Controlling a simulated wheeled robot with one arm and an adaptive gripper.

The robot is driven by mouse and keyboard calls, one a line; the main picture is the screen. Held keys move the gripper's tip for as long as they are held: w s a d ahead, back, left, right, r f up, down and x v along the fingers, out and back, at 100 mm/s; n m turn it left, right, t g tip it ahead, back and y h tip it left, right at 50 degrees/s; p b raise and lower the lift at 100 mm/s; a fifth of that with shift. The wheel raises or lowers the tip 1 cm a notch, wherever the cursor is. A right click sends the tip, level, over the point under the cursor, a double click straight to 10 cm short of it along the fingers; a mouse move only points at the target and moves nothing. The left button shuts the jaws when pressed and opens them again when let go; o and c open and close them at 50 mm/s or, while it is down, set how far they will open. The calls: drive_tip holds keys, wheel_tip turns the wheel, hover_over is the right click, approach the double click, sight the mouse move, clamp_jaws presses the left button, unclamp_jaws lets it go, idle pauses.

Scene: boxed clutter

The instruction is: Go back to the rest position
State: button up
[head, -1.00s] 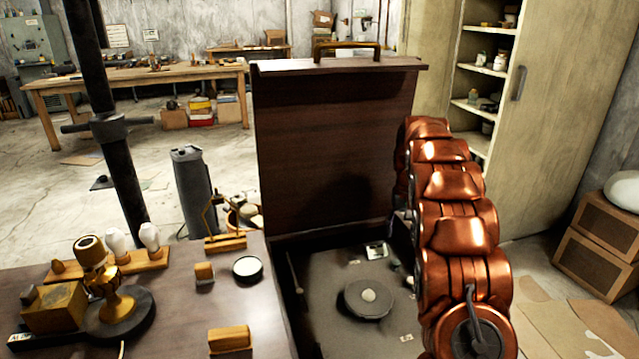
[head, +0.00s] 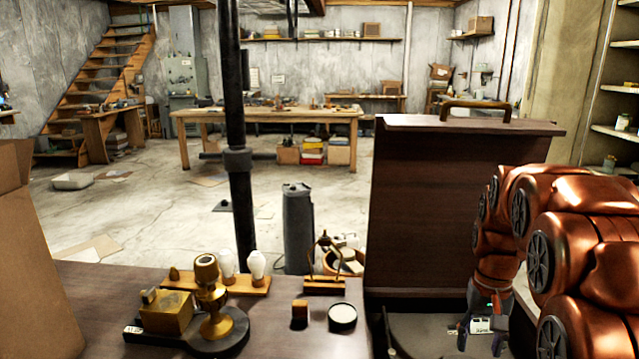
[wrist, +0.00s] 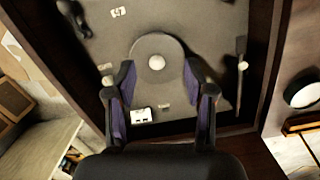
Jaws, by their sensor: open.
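My gripper (head: 484,326) hangs at the end of my copper-coloured arm, over the open dark wooden case at the right of the head view. In the wrist view its two fingers (wrist: 160,108) are spread apart with nothing between them. Beyond the fingertips, inside the case, lies a round grey disc with a pale knob (wrist: 157,62). A small white piece (wrist: 142,115) lies near the left finger in the wrist view. In the head view my arm hides the right part of the case.
The case's raised lid (head: 465,205) stands behind my gripper. A brass device (head: 212,300), a round white-topped tin (head: 342,317) and a small wooden block (head: 299,314) stand on the table left of the case. A cardboard box (head: 28,265) is at the far left.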

drive_tip(key=s+a+f+n, duration=0.1)
drive_tip(key=s+a, duration=0.3)
drive_tip(key=s, duration=0.5)
drive_tip(key=s+a+f+n+g, duration=0.1)
drive_tip(key=s+a, duration=0.3)
drive_tip(key=s, duration=0.5)
drive_tip(key=s+a+f+n, duration=0.1)
drive_tip(key=s+a, duration=0.3)
drive_tip(key=s, duration=0.5)
wheel_tip(320, 180, up, 21)
drive_tip(key=p, duration=2)
drive_tip(key=shift+s+a+r, duration=0.15)
drive_tip(key=shift+s+r, duration=0.05)
